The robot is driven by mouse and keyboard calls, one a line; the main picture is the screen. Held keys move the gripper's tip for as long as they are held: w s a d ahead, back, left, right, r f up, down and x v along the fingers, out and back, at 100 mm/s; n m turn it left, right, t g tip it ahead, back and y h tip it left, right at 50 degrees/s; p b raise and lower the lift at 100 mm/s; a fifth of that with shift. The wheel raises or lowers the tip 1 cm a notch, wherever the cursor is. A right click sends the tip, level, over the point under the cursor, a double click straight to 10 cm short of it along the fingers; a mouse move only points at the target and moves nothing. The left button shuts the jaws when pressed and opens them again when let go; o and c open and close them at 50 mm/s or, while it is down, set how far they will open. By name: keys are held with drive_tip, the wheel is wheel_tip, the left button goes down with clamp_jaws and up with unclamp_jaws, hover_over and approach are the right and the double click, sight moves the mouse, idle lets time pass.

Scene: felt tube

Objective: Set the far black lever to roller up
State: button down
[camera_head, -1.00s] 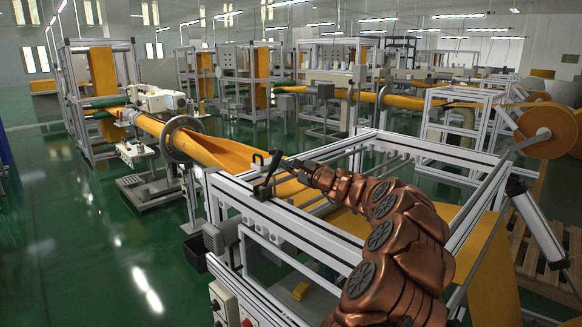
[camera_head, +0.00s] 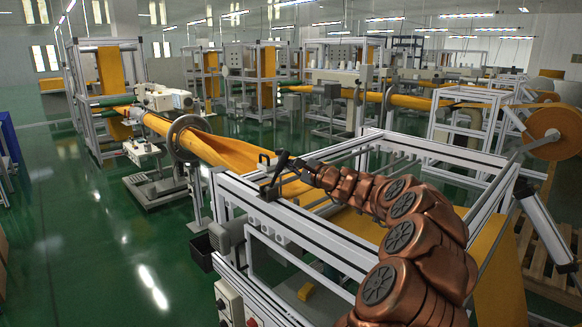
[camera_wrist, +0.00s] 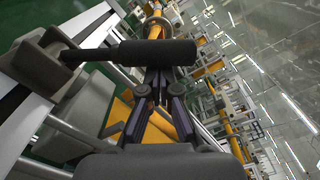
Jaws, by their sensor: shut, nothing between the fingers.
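In the wrist view a black lever handle (camera_wrist: 150,52) lies across the picture, on a dark mount at the left. My gripper (camera_wrist: 158,72) is shut and empty, its fingertips at the handle's lower edge. I cannot tell whether they touch it. In the head view my gripper (camera_head: 298,164) is just right of the lever, its fingers small and partly unclear.
The white frame (camera_head: 330,235) carries rollers and yellow felt (camera_head: 225,152), which comes through a ring (camera_head: 188,138). A grey motor (camera_head: 226,236) and a control box (camera_head: 228,302) sit on its near side. Green floor at the left is open.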

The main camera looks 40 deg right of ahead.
drive_tip(key=shift+a+r+n+b, duration=0.2)
drive_tip(key=shift+n+b, duration=0.2)
drive_tip(key=shift+b, duration=0.3)
drive_tip(key=n+b, duration=0.1)
drive_tip(key=b, duration=0.1)
drive_tip(key=a+n+b, duration=0.1)
drive_tip(key=b, duration=0.1)
drive_tip(key=shift+s+a+r, duration=0.1)
drive_tip(key=shift+a+r, duration=0.15)
drive_tip(key=shift+r, duration=0.1)
drive_tip(key=s+a+r+n+b, duration=0.1)
drive_tip(key=a+n+b, duration=0.8)
drive_tip(key=b, duration=0.9)
drive_tip(key=shift+s+a+r+n, duration=0.15)
drive_tip(key=shift+a+r+n, duration=0.1)
drive_tip(key=shift+n, duration=0.95)
drive_tip(key=shift+f, duration=0.1)
